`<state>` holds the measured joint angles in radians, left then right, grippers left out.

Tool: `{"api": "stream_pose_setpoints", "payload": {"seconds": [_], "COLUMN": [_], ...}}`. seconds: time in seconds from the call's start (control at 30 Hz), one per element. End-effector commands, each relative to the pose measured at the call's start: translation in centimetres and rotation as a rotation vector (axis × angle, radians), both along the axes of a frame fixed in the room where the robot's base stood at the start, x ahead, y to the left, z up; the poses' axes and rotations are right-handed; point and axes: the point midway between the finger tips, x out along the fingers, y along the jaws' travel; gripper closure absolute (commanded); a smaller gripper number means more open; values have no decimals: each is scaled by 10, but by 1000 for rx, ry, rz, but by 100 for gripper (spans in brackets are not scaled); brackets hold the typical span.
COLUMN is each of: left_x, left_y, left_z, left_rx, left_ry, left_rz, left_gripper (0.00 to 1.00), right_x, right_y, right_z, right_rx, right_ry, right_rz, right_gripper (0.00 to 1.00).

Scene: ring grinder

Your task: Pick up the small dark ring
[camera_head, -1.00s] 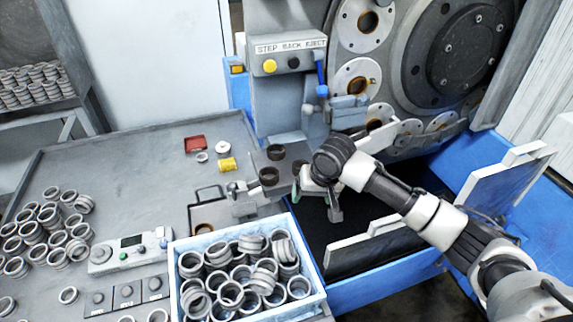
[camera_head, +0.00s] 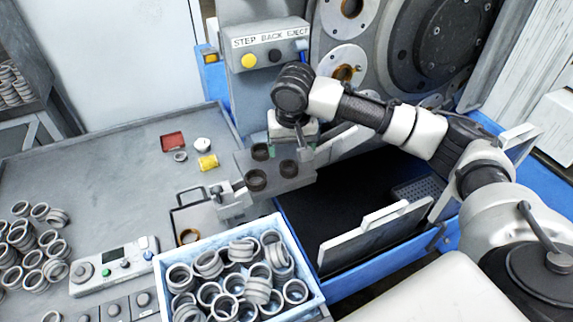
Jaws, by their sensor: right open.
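Three small dark rings stand on a grey block at the table's right end: one at the back left (camera_head: 260,152), one at the front left (camera_head: 256,180) and one at the right (camera_head: 288,168). I cannot tell which one the task means. My right gripper (camera_head: 288,150) is open and points down at the back of the grey block (camera_head: 272,190), close to the back-left and right rings. I see nothing between its fingers. Its arm comes in from the right. My left gripper is not in view.
A blue-white crate (camera_head: 316,296) full of grey rings stands in front of the block. More rings lie at the left. A control box (camera_head: 112,264), red tray (camera_head: 173,142) and yellow piece (camera_head: 208,162) are on the table. The grinder (camera_head: 440,50) stands behind at right.

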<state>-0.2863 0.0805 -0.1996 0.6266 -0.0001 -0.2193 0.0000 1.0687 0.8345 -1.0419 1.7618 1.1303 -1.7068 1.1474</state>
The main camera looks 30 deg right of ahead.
Motion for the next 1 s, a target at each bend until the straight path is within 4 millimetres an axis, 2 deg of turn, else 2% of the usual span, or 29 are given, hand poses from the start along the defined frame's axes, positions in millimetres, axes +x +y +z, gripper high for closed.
{"api": "stream_pose_setpoints", "payload": {"seconds": [0.1, 0.23, 0.43, 0.6, 0.83, 0.87, 1.0], "left_x": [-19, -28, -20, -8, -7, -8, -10], "left_y": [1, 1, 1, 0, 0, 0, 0], "left_z": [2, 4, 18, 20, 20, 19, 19], "left_rx": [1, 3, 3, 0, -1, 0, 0], "left_ry": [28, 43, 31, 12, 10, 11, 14], "left_rz": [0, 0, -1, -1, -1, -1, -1], "left_gripper": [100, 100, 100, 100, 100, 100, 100], "right_x": [2, 4, 9, 12, 12, 12, 12], "right_y": [0, -1, -2, -2, -2, -2, -2], "right_z": [-14, -21, -48, -67, -70, -70, -70], "right_rx": [0, 0, -1, 0, 0, 0, 0], "right_ry": [2, 0, 3, 0, -2, -2, -2], "right_rz": [0, 0, 1, 2, 3, 3, 2], "right_gripper": [21, 21, 21, 21, 21, 22, 44]}}
